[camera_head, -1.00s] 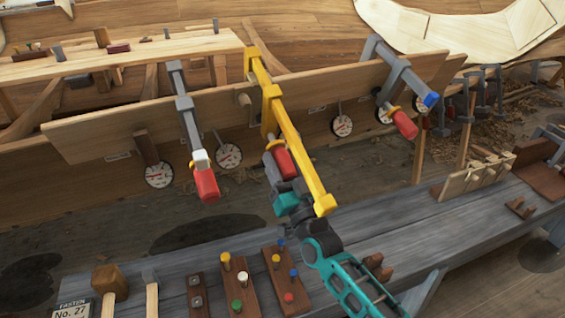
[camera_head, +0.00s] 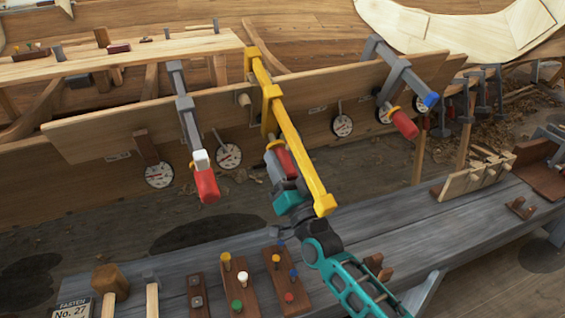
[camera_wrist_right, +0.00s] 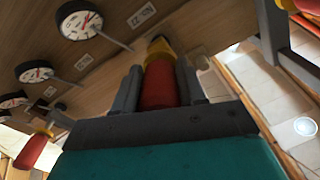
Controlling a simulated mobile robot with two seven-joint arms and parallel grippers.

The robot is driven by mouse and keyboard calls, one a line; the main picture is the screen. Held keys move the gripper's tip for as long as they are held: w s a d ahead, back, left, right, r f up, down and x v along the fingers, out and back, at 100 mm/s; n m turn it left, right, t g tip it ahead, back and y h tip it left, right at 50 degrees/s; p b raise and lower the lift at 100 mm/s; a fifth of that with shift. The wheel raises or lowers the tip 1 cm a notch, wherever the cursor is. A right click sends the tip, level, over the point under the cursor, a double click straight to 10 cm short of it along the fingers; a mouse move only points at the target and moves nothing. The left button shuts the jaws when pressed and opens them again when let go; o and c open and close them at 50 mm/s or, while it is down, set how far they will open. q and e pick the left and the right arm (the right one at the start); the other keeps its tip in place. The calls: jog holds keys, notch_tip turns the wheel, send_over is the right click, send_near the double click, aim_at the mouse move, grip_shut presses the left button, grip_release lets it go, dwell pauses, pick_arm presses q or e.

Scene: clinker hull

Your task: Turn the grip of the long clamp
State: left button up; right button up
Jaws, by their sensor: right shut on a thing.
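The long clamp has a yellow bar (camera_head: 299,150) that slants from the plank's top edge down toward the bench. Its red grip (camera_head: 287,162) sits beside the bar, under the plank. My right gripper (camera_head: 281,164) is shut on the red grip, with its arm coming up from the lower right. In the right wrist view the red grip (camera_wrist_right: 160,84) lies between the two grey fingers, with a yellow collar (camera_wrist_right: 159,50) beyond it. The bar partly hides the grip in the head view. My left gripper is not in view.
A grey clamp with a red grip (camera_head: 207,184) hangs at left, and another grey clamp (camera_head: 400,73) at right. Round dials (camera_head: 229,156) hang along the plank (camera_head: 90,135). The grey bench (camera_head: 390,215) below holds mallets and peg blocks.

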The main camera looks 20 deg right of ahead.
jog(key=shift+m, duration=1.4)
jog(key=o, duration=1)
jog(key=shift+o, duration=0.2)
jog(key=v, duration=1.3)
